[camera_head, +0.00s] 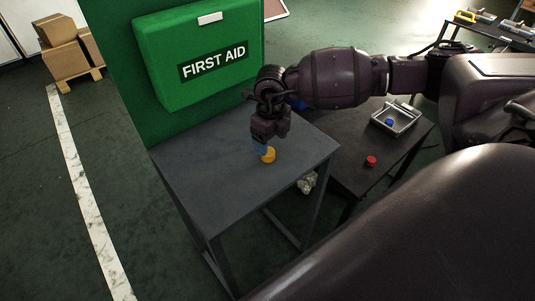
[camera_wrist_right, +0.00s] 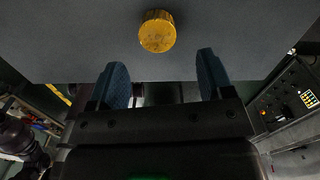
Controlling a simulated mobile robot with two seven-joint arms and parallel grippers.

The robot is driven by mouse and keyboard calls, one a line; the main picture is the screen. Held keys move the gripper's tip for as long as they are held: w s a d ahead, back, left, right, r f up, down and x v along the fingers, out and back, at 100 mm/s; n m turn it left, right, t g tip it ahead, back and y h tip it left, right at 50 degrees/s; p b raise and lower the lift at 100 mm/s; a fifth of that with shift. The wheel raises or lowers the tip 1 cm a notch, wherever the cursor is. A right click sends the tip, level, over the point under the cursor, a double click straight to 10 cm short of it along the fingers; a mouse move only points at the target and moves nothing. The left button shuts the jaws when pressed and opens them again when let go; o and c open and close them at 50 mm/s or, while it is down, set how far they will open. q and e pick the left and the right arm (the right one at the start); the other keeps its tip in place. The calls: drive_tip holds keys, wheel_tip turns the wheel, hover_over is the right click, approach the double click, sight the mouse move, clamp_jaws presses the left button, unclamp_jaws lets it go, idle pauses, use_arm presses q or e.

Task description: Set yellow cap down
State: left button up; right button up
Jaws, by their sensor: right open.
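The yellow cap (camera_head: 268,155) rests on the grey table (camera_head: 200,185) below the green cabinet. In the right wrist view the cap (camera_wrist_right: 157,32) sits on the grey surface just beyond the fingertips, between their lines and apart from both. My right gripper (camera_head: 261,148) points down at the table close beside the cap. Its two blue fingers (camera_wrist_right: 163,75) are spread with nothing between them. My left gripper does not show in either view.
A green first aid cabinet (camera_head: 205,50) stands behind the table. To the right, a lower dark table (camera_head: 350,165) holds a red cap (camera_head: 371,161) and a metal tray (camera_head: 407,122) with a blue cap (camera_head: 389,122) in it. Boxes (camera_head: 64,45) sit at the far left. The grey table's left and front are clear.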

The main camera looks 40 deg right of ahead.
drive_tip(key=shift+w+a+f, duration=0.1)
drive_tip(key=shift+w+f, duration=0.15)
drive_tip(key=shift+f, duration=1)
drive_tip(key=shift+w+a+f, duration=0.1)
drive_tip(key=shift+w+f, duration=0.1)
drive_tip(key=shift+f, duration=1.05)
drive_tip(key=c, duration=1.1)
drive_tip(key=shift+r, duration=0.15)
